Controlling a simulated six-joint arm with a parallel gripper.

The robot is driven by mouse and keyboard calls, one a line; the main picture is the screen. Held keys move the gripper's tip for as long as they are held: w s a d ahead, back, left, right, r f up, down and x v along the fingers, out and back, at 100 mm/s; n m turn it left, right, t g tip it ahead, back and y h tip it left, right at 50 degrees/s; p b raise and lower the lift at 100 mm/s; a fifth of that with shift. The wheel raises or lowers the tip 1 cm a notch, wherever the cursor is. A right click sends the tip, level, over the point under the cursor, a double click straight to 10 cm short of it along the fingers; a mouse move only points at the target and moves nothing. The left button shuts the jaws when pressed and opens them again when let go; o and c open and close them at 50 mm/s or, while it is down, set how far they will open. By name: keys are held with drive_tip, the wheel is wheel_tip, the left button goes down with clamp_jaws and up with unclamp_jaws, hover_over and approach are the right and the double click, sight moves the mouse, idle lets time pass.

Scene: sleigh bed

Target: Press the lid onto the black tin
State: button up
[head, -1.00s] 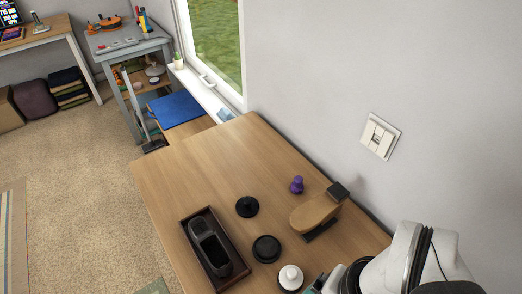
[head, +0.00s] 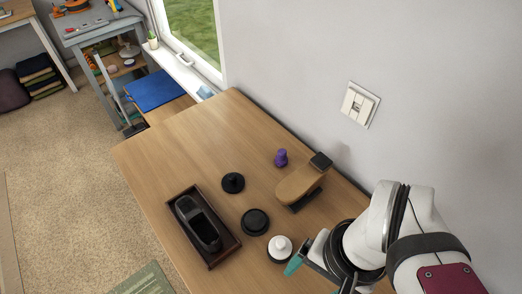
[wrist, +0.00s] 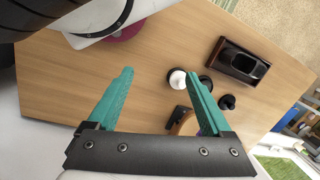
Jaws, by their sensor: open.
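A round, low black tin (head: 255,222) stands on the wooden table in the head view. A black round piece with a raised knob (head: 232,183) lies behind it. A white-topped piece with a dark base (head: 279,249) stands in front; it also shows in the wrist view (wrist: 177,77). I cannot tell for sure which knobbed piece is the tin's lid. My gripper (head: 316,273) is open and empty, right of the white-topped piece and apart from it. In the wrist view its teal fingers (wrist: 160,76) are spread, with the white top beyond them near the right finger.
A dark tray (head: 228,244) holding a black hollow object is at the left. A wooden piece with a dark block (head: 299,184) and a small purple object (head: 281,158) are near the wall. The table's far part is clear.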

drive_tip(key=shift+c, duration=1.3)
drive_tip(key=m, duration=1.2)
hover_over(232, 176)
drive_tip(key=d, duration=0.2)
drive_tip(key=f, duration=0.4)
drive_tip(key=shift+s+a+f, duration=0.1)
drive_tip(key=shift+s+f, duration=0.25)
drive_tip(key=f, duration=0.5)
drive_tip(key=a+f, duration=0.1)
drive_tip(key=f, duration=0.4)
drive_tip(key=w+f, duration=0.1)
drive_tip(key=f, duration=0.4)
drive_tip(key=shift+a+f, duration=0.15)
drive_tip(key=shift+a, duration=0.15)
